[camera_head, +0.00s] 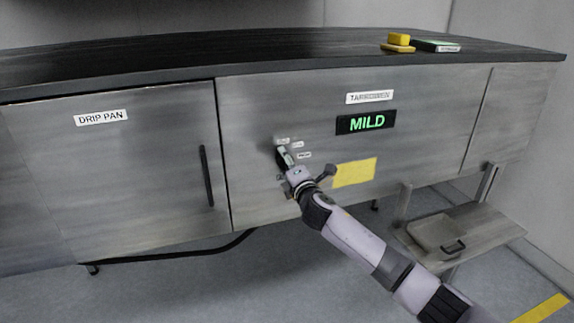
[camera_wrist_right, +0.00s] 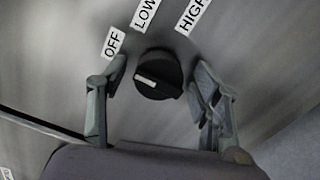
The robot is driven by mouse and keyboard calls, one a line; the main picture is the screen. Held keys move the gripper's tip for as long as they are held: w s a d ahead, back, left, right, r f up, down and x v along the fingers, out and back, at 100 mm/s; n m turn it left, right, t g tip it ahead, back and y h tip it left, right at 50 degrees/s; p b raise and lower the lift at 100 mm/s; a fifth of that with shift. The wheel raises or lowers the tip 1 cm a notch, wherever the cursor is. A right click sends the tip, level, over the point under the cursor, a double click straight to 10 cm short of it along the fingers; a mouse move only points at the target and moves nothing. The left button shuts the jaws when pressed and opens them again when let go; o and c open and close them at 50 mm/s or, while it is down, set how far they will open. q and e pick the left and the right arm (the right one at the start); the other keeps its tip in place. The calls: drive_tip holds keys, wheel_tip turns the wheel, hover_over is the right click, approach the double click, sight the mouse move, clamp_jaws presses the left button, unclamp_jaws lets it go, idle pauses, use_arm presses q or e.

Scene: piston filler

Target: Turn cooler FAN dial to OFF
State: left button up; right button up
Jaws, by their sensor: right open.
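The dial is a round black knob (camera_wrist_right: 158,74) with a white bar on its face, in the right wrist view. The bar lies left of the knob's centre and runs roughly sideways. White labels OFF (camera_wrist_right: 113,43), LOW (camera_wrist_right: 145,14) and HIGH (camera_wrist_right: 193,14) stand around its upper side. My right gripper (camera_wrist_right: 161,68) is open, with one finger on each side of the knob; I cannot tell whether either finger touches it. In the head view, the right gripper (camera_head: 285,158) is at the cabinet front and mostly hides the dial. My left gripper is not in view.
A green MILD display (camera_head: 366,123) and a yellow note (camera_head: 355,172) are on the cabinet front, right of the dial. A DRIP PAN door (camera_head: 140,170) with a black handle (camera_head: 206,176) is at left. A low shelf (camera_head: 490,232) holds a tray (camera_head: 436,234).

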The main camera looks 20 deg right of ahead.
drive_tip(key=s, duration=1.2)
drive_tip(key=shift+d, duration=0.2)
